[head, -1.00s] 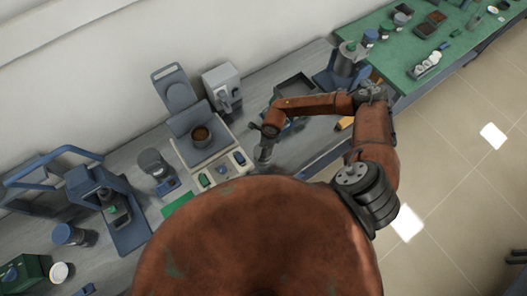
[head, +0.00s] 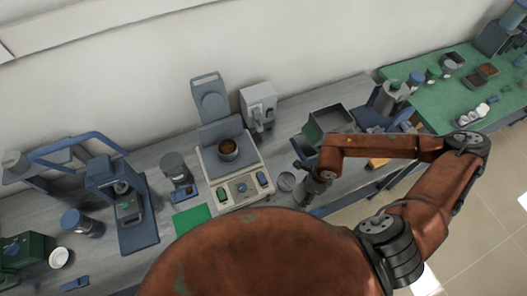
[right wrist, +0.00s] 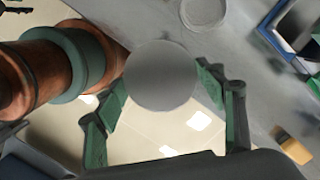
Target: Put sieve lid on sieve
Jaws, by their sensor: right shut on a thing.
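My right gripper (right wrist: 163,88) is shut on a flat grey disc, which looks like the sieve lid (right wrist: 160,75). The disc sits between the green fingertips in the right wrist view. In the head view my right gripper (head: 306,191) is low near the front of the bench, and the lid cannot be made out clearly there. A shallow round grey thing, probably the sieve (head: 287,181), is on the bench just left of the gripper. It also shows at the top of the right wrist view (right wrist: 203,12), apart from the lid. My left gripper is not in view.
Left of the sieve stands a pale balance (head: 240,188) with a dark-filled bowl (head: 228,148) on it. A dark open tray (head: 332,121) is behind the gripper. A yellow block (head: 378,162) lies near the bench edge. Blue-framed equipment stands at left.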

